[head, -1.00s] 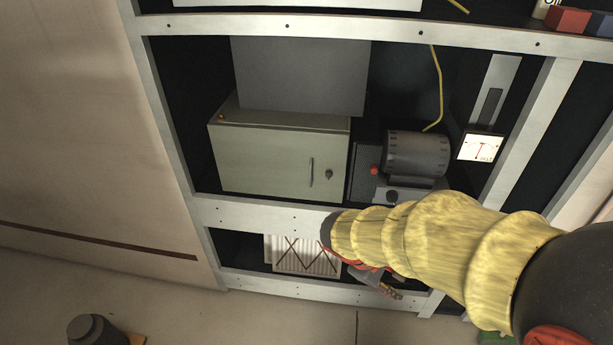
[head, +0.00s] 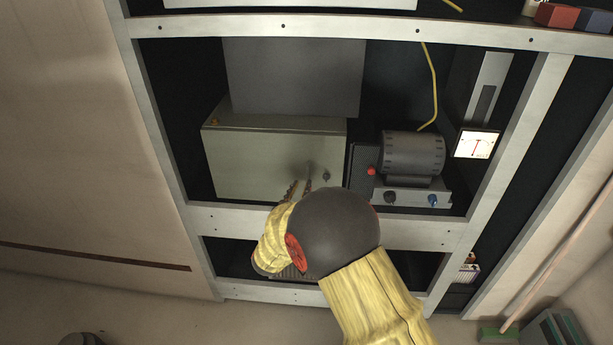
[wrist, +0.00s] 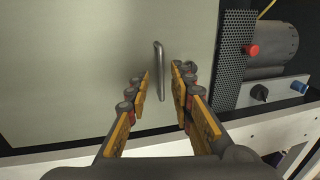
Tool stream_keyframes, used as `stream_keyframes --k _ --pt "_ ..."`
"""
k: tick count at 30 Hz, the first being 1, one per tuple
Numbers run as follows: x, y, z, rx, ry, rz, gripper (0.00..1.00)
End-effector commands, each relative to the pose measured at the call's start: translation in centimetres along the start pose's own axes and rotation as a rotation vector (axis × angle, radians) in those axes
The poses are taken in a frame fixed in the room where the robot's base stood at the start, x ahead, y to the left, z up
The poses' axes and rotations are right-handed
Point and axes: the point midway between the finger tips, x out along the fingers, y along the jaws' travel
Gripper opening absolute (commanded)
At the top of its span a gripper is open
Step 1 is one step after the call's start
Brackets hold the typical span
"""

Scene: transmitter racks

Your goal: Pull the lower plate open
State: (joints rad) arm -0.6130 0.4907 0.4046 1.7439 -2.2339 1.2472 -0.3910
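The lower plate (head: 250,160) is the pale green front door of a box in the rack's middle bay. It looks closed flat against the box. Its upright metal bar handle (wrist: 160,70) shows in the wrist view. My gripper (head: 299,187) is in front of the door's lower right part in the head view. In the wrist view my gripper (wrist: 161,78) is open, with one finger on each side of the handle's line. It holds nothing; I cannot tell whether the fingertips reach past the handle. A small dark knob (head: 326,176) is right of the handle.
A grey panel (head: 295,78) stands above and behind the box. At right are a dark motor-like cylinder (head: 413,153), a red button (wrist: 252,51) and a perforated dark box. A pale rack rail (wrist: 245,145) runs below the door, under my gripper.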

Motion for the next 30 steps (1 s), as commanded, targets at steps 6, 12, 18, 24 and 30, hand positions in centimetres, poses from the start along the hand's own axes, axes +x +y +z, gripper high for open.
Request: stream_keyframes --k 6,12,18,24,30 --pt "2.9 -0.2 -0.2 0.001 0.000 -0.004 0.23" --pt "5.8 -0.2 -0.2 0.003 0.001 -0.005 0.23" --pt "7.3 -0.1 -0.1 0.001 0.002 -0.003 0.23" --pt "7.5 -0.1 0.0 0.001 0.002 -0.003 0.23" --pt "7.5 -0.1 0.0 0.001 0.002 -0.003 0.17"
